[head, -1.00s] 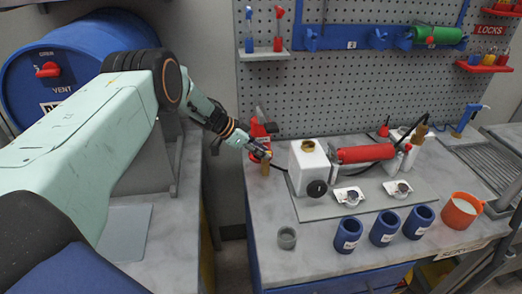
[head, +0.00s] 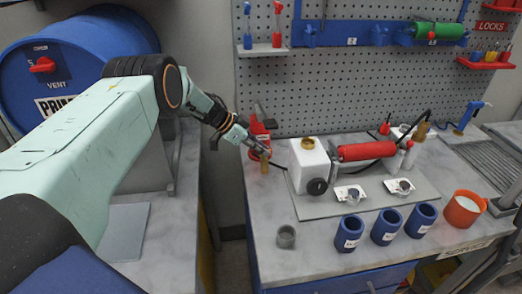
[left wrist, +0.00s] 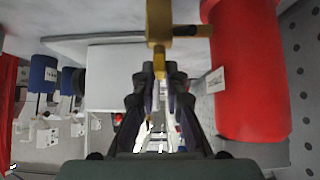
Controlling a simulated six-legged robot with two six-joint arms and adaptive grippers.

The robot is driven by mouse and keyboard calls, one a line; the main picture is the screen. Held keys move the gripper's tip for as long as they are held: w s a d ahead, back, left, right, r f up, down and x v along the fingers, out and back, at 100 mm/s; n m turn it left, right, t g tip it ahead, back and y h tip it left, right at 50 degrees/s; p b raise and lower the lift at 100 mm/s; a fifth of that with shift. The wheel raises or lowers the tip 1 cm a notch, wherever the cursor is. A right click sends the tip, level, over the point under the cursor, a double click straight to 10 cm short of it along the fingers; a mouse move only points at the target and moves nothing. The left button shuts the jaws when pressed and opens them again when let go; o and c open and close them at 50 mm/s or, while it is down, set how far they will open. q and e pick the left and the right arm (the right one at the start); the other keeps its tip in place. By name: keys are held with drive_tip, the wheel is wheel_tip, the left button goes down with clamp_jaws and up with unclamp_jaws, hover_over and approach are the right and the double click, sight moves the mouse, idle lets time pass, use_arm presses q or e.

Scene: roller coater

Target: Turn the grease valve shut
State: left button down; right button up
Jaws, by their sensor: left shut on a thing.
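The brass grease valve (left wrist: 178,32) shows at the top middle of the left wrist view, in front of a red cylinder (left wrist: 245,75). In the head view the brass part (head: 265,164) stands low at the front of the red grease unit (head: 261,125) by the pegboard. My left gripper (head: 263,152) is at it. In the left wrist view its fingers (left wrist: 160,75) are shut on the narrow brass piece hanging below the valve body. Part of that piece is hidden between the fingers. The exact valve angle cannot be told. My right gripper is not in view.
A white box with a black knob (head: 309,165) and a red roller (head: 366,151) stand just right of the valve. Several blue cups and an orange mug (head: 463,208) line the bench front. A small grey cup (head: 286,236) stands at the near left. A gap separates the two benches.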

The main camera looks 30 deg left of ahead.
use_arm(q)
drive_tip(key=shift+w+r, duration=0.1)
drive_tip(key=c, duration=1.4)
unclamp_jaws()
drive_tip(key=v, duration=1.2)
drive_tip(key=shift+d, duration=0.1)
